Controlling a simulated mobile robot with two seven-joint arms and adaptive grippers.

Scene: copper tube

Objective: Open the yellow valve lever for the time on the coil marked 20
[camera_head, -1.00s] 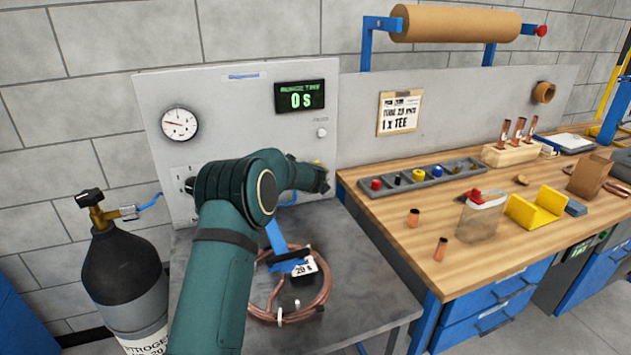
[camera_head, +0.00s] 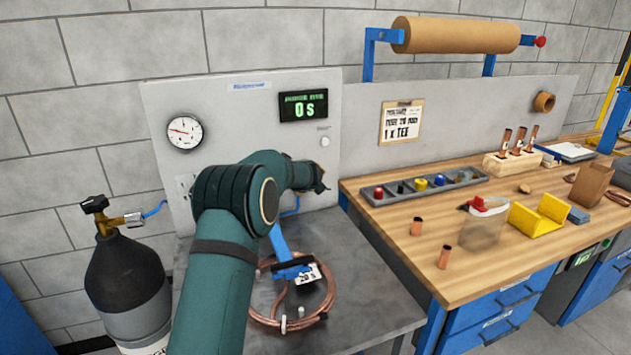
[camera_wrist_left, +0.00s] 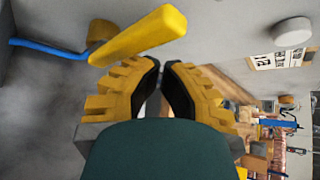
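The yellow valve lever (camera_wrist_left: 140,35) slants across the top of the left wrist view, beside a brass-coloured fitting and a blue hose. My left gripper (camera_wrist_left: 162,70) has a narrow empty gap between its dark pads, with the lever just beyond the fingertips, not between them. I cannot tell if they touch. In the head view my left gripper (camera_head: 318,178) is in front of the grey panel (camera_head: 240,120) and hides the lever. The copper coil (camera_head: 327,300) lies on the grey bench with a tag (camera_head: 308,274) reading 20 s. The display (camera_head: 304,106) reads 0 s.
A pressure gauge (camera_head: 185,132) is on the panel's left and a pale round button (camera_head: 324,142) below the display. A dark gas cylinder (camera_head: 125,280) stands at the left. The wooden workbench (camera_head: 390,235) at the right holds a parts tray and several copper pieces.

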